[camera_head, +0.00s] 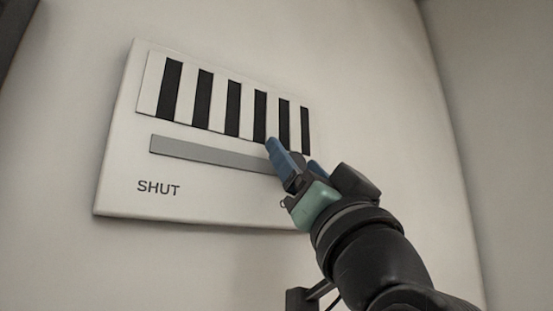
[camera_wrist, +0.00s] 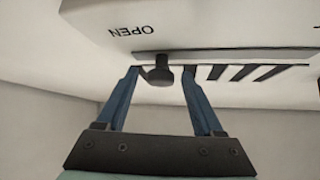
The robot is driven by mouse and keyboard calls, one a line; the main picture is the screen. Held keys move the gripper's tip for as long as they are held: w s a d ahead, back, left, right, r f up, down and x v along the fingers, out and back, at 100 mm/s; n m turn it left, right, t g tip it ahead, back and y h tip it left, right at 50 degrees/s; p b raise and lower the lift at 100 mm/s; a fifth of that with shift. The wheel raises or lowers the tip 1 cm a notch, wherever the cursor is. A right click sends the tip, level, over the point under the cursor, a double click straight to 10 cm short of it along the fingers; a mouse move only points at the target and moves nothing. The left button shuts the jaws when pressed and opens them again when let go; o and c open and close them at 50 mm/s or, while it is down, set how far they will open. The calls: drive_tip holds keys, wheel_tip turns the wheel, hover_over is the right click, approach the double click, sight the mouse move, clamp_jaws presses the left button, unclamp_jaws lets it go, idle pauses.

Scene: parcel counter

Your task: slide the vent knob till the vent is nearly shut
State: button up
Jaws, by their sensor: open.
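The vent panel (camera_head: 120,175) is a white plate on the wall, with black slots (camera_head: 233,108) between white bars above a grey track (camera_head: 200,155). The word SHUT stands at its lower left. The slots show wide black gaps. In the wrist view the panel (camera_wrist: 215,20) appears upside down, with the word OPEN beside the dark vent knob (camera_wrist: 161,72). My gripper (camera_head: 292,160) is at the right end of the track and hides the knob in the head view. In the wrist view my gripper (camera_wrist: 158,85) is open, its blue fingers on either side of the knob, with gaps visible.
The wall (camera_head: 60,130) around the panel is bare. A wall corner runs down the right side of the head view. A dark edge (camera_head: 15,30) shows at the upper left. The track left of my gripper is clear.

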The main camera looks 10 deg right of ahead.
drive_tip(key=shift+w+a+r, duration=0.15)
drive_tip(key=shift+w+r, duration=0.1)
drive_tip(key=shift+w, duration=0.15)
clamp_jaws()
idle(1.3)
